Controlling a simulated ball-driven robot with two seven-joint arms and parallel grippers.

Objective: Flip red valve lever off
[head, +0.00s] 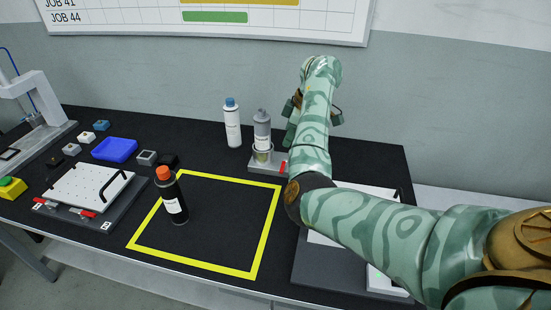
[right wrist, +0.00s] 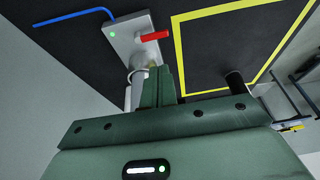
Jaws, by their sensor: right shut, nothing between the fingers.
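The red valve lever (head: 284,167) sits at the right end of a small grey base (head: 256,167) toward the back of the black table. In the right wrist view the lever (right wrist: 153,36) points right from the grey base (right wrist: 118,43), which has a green light and a blue hose. My right gripper (right wrist: 164,78) is shut and empty, with its fingertips near the base and apart from the lever in that picture. In the head view my right arm mostly hides the gripper (head: 291,130), above and right of the base. My left gripper is not in view.
A grey canister (head: 262,130) stands at the base, and a white bottle with a blue cap (head: 232,125) stands left of it. A black bottle with an orange cap (head: 171,196) stands at the yellow-taped square (head: 205,265), whose middle is clear. A blue tray (head: 114,149) lies left.

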